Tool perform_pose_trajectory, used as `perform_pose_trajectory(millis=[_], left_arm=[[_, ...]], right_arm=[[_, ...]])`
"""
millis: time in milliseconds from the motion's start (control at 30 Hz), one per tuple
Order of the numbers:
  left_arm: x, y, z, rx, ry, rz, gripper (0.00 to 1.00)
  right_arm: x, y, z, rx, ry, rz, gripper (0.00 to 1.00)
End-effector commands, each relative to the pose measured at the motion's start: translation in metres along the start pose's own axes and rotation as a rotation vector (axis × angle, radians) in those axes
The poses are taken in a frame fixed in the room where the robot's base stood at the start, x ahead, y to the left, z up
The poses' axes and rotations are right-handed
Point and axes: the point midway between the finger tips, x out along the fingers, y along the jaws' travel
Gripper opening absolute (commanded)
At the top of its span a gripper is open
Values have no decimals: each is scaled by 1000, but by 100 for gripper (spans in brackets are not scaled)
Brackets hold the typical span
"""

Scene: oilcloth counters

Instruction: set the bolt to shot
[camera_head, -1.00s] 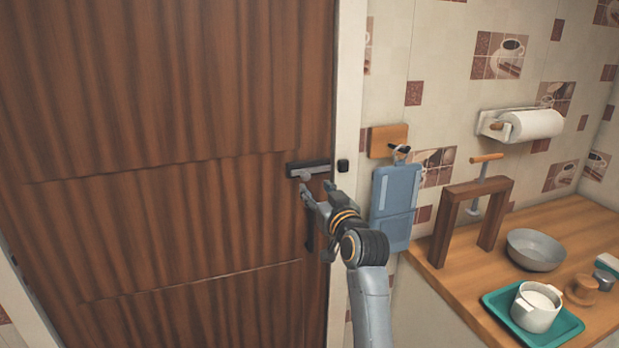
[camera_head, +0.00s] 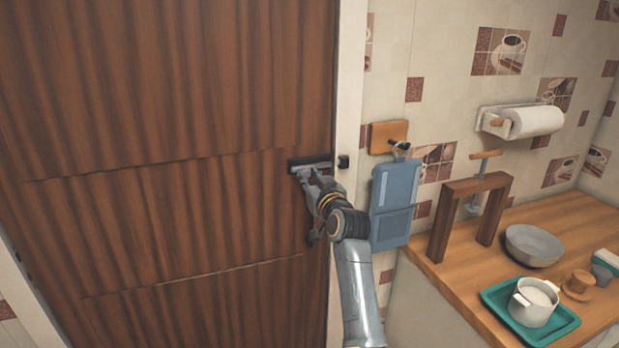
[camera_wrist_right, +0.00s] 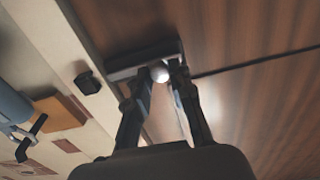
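The bolt (camera_head: 309,162) is a dark plate with a light metal bar, mounted on the brown door near its right edge. It also shows in the wrist view (camera_wrist_right: 128,67). A dark keeper (camera_head: 343,162) sits on the white frame, and a gap shows between it and the bolt (camera_wrist_right: 88,83). The bolt's round silver knob (camera_wrist_right: 160,72) is between the fingertips of my right gripper (camera_wrist_right: 159,75). The fingers stand apart on either side of the knob; firm contact on both sides is not visible. In the head view my right gripper (camera_head: 305,178) partly hides the bolt. My left gripper is out of view.
A blue board (camera_head: 393,203) hangs from a hook on the wall right of the frame. The wooden counter (camera_head: 455,270) at the right holds a wooden stand (camera_head: 440,228), a grey bowl (camera_head: 533,246) and a teal tray (camera_head: 497,303) with a white pot (camera_head: 533,302).

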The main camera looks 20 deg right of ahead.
Motion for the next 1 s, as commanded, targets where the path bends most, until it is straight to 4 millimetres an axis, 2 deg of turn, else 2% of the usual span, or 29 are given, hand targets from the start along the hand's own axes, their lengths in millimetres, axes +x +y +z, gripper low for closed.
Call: perform_pose_trajectory(millis=[267,500,600,900,933,1000], left_arm=[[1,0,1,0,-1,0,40],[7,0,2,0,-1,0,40],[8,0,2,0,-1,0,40],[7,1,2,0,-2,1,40],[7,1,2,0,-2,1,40],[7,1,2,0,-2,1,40]], right_arm=[[0,3,1,-1,0,1,0],[0,42,2,-6,-1,4,0],[0,49,1,-4,-1,2,0],[0,51,0,-1,-1,3,0],[0,51,0,-1,-1,3,27],[0,51,0,-1,-1,3,42]])
